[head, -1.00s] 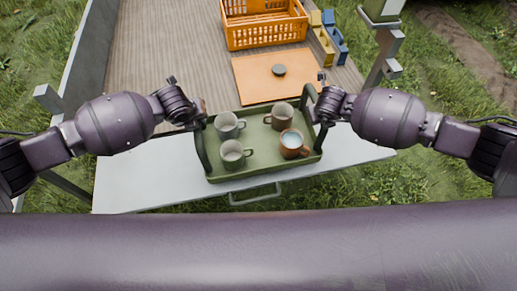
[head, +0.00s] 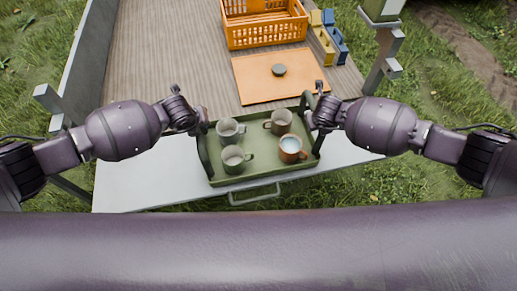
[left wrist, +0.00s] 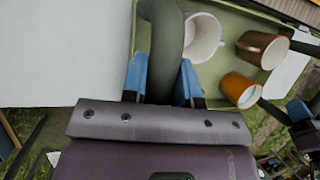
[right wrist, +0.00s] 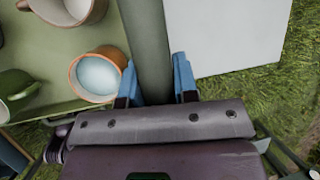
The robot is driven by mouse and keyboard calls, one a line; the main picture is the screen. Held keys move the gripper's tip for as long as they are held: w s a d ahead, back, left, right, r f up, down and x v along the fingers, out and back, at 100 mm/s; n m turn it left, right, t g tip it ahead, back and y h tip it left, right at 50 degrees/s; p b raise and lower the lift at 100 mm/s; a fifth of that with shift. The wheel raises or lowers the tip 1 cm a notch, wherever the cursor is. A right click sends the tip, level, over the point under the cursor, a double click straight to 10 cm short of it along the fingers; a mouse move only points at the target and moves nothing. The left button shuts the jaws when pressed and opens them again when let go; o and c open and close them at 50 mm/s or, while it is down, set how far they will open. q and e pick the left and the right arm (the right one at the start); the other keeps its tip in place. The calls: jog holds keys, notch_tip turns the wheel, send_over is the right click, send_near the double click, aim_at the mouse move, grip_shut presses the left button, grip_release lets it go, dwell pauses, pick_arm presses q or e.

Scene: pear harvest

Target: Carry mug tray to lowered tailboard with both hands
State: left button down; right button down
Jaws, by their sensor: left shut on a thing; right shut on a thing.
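The green mug tray (head: 262,172) is level over the pale grey lowered tailboard (head: 140,182); I cannot tell whether it touches. My left gripper (head: 203,120) is shut on the tray's left handle (left wrist: 166,35). My right gripper (head: 311,113) is shut on the right handle (right wrist: 146,40). The blue fingertips flank the handles in both wrist views.
On the wooden bed behind the tray lie an orange board (head: 262,84) with a dark knob (head: 279,70) and an orange crate (head: 262,32). Yellow and blue boxes (head: 322,45) stand at right. The tailboard is bare left of the tray. A metal handle (head: 255,195) is at its front edge.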

pick_arm(q)
jog(key=shift+a+f, duration=0.1)
jog(key=shift+f, duration=0.2)
pick_arm(e)
jog(key=shift+d+f, duration=0.1)
jog(key=shift+f, duration=0.2)
pick_arm(q)
jog(key=c, duration=1.2)
grip_release()
jog(key=shift+f, duration=0.1)
pick_arm(e)
jog(key=c, duration=1.2)
grip_release()
jog(key=shift+f, duration=0.1)
pick_arm(q)
jog(key=o, duration=0.3)
pick_arm(e)
jog(key=o, duration=0.3)
pick_arm(q)
jog(key=shift+s, duration=0.1)
jog(key=shift+v, duration=6)
pick_arm(e)
jog(key=shift+v, duration=6.15)
